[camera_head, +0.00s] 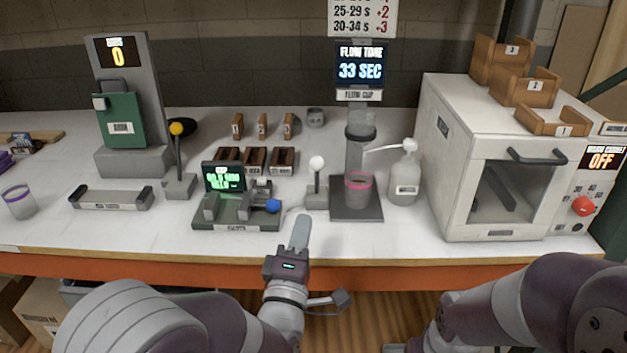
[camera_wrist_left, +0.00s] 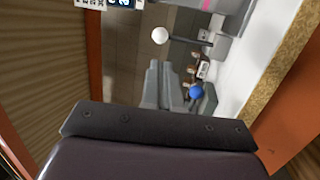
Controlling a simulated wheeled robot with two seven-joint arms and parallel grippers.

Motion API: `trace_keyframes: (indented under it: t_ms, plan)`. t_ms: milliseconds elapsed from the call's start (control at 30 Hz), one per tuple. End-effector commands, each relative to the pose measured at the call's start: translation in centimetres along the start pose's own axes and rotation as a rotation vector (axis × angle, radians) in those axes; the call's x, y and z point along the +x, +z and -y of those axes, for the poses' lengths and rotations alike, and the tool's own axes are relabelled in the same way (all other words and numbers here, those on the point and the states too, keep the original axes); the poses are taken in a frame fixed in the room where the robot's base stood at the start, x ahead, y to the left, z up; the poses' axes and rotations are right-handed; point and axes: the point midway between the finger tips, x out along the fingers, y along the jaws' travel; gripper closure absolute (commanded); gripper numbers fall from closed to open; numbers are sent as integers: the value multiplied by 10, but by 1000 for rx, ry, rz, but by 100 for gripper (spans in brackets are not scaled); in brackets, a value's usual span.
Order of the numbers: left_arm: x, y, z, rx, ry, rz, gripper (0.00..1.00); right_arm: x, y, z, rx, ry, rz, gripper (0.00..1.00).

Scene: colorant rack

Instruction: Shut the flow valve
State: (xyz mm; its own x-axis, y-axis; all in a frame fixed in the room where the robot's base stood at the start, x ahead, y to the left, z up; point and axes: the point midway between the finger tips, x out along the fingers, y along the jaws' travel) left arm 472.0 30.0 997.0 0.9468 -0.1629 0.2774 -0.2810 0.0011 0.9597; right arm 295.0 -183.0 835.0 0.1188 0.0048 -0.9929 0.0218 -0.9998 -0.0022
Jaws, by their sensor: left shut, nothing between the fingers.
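The flow valve lever (camera_head: 317,178) stands upright with a white ball knob (camera_head: 317,162) on a small grey base, just left of the flow cup stand (camera_head: 357,207). The white knob also shows in the left wrist view (camera_wrist_left: 160,35). A cup with a pink rim (camera_head: 359,188) sits on the stand under the spout column (camera_head: 354,150). My left gripper (camera_head: 302,222) is shut and empty, fingers pointing up the picture, below and slightly left of the lever. It looks apart from the lever. My right arm shows at lower right, but its fingers are out of view.
A device with a blue knob (camera_head: 273,206) stands close left of my left gripper. A yellow-knobbed lever (camera_head: 177,150) is further left. The pump bottle (camera_head: 405,178) and white oven cabinet (camera_head: 450,180) stand at right. The orange table edge (camera_head: 190,268) runs below.

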Motion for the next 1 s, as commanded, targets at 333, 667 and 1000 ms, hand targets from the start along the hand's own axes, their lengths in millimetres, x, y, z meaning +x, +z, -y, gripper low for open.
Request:
trace_keyframes:
  t_ms: [333,667,1000]
  plan:
    - [75,0,0,1,0,-1,100,-8,-1,0,0,0,0,45]
    - [111,0,0,1,-1,1,100,-11,-1,0,0,0,0,45]
    - [113,0,0,1,-1,1,100,-11,-1,0,0,0,0,45]
